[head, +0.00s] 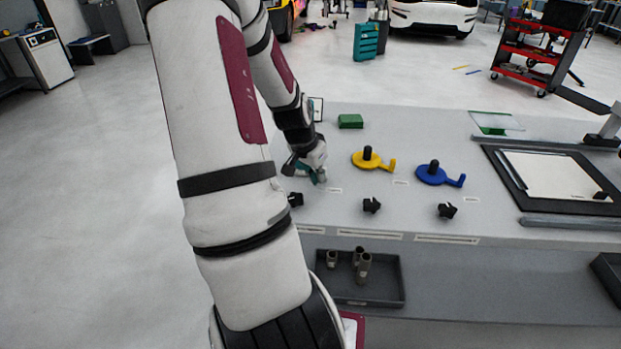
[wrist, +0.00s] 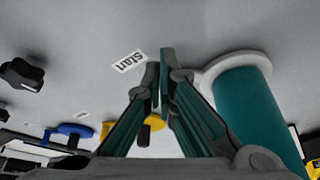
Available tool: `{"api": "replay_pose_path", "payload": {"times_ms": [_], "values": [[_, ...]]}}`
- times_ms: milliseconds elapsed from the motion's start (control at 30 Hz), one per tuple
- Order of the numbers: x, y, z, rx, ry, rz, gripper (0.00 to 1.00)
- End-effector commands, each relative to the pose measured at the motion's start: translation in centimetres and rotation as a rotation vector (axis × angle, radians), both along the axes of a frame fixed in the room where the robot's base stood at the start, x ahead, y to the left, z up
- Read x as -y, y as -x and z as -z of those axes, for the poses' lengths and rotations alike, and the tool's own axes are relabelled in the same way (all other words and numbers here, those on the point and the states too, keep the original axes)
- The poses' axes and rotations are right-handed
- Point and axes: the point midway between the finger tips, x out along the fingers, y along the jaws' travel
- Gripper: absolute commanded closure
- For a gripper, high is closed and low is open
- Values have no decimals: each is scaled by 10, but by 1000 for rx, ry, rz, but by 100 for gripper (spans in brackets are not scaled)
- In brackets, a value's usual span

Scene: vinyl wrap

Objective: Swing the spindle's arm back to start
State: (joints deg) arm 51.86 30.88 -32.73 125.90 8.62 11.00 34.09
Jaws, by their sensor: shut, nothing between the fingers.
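My gripper (wrist: 162,78) is shut and empty, its fingertips together just above the table top. In the head view my gripper (head: 318,178) is low over the left end of the table, largely covered by my own arm. Right beside it in the wrist view, a teal upright cylinder (wrist: 248,105) stands on a pale round base; I cannot tell whether the fingers touch it. A printed "start" label (wrist: 129,61) lies left of the fingertips. A yellow spindle (head: 367,159) and a blue spindle (head: 433,174), each with a side arm, stand to the right in the head view.
Black knobs (head: 371,205) line the table's front. A green block (head: 350,121) sits behind the spindles. A framed white board (head: 559,179) lies at the right. A dark tray (head: 380,300) with several grey cylinders is on the lower front. Open table surface surrounds the spindles.

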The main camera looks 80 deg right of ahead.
Motion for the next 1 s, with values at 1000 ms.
{"api": "replay_pose_path", "payload": {"times_ms": [1000], "values": [[11, 13, 0, 0, 0, 4, 100]]}}
